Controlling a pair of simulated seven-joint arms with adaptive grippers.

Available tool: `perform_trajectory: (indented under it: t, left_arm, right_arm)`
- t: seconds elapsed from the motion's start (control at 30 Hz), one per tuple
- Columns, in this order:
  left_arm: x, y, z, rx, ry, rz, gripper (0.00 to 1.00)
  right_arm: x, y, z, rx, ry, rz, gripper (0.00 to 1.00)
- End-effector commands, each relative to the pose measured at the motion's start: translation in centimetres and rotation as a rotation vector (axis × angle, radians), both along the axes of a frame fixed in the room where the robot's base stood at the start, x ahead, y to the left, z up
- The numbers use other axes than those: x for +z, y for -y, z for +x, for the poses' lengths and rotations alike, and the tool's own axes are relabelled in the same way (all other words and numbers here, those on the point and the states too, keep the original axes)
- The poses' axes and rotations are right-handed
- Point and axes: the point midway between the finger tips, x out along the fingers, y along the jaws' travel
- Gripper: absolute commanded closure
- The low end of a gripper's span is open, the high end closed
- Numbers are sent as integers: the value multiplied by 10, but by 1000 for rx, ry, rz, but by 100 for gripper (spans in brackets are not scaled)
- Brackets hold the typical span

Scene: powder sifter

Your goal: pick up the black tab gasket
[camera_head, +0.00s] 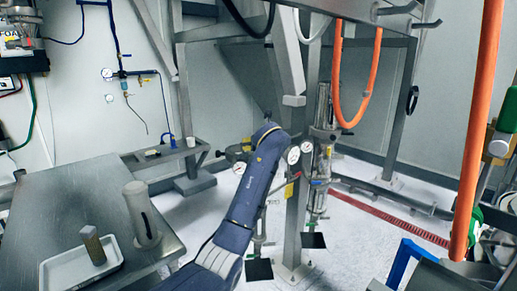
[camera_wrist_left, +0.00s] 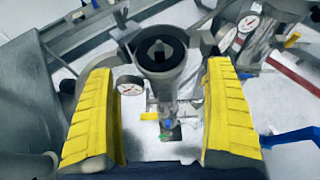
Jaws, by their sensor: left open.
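My left arm (camera_head: 255,180) reaches in from the bottom toward the middle of the head view; its gripper (camera_head: 240,151) is small and partly hidden there. In the left wrist view the two yellow-padded fingers of the gripper (camera_wrist_left: 162,70) stand wide apart, with nothing between the pads. Beyond the fingertips is a dark round fitting (camera_wrist_left: 160,50) with a black centre, atop a metal pipe. I cannot tell whether a black tab gasket lies on it. A black oval ring (camera_head: 412,99) hangs by a frame post at the right, far from the gripper. My right gripper is not in view.
A steel table (camera_head: 60,220) at left holds a white tray (camera_head: 62,279) and an upright grey cylinder (camera_head: 142,215). Gauges (camera_head: 294,154) and a metal post (camera_head: 296,215) stand close by my gripper. Orange hoses (camera_head: 374,70) hang at right.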

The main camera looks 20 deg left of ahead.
Motion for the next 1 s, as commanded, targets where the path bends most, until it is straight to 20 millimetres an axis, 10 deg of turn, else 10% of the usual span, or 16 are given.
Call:
perform_trajectory:
  t: [1.0]
  left_arm:
    - [-30, -30, 67, 0, -1, 0, 13]
  right_arm:
    - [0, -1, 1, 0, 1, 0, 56]
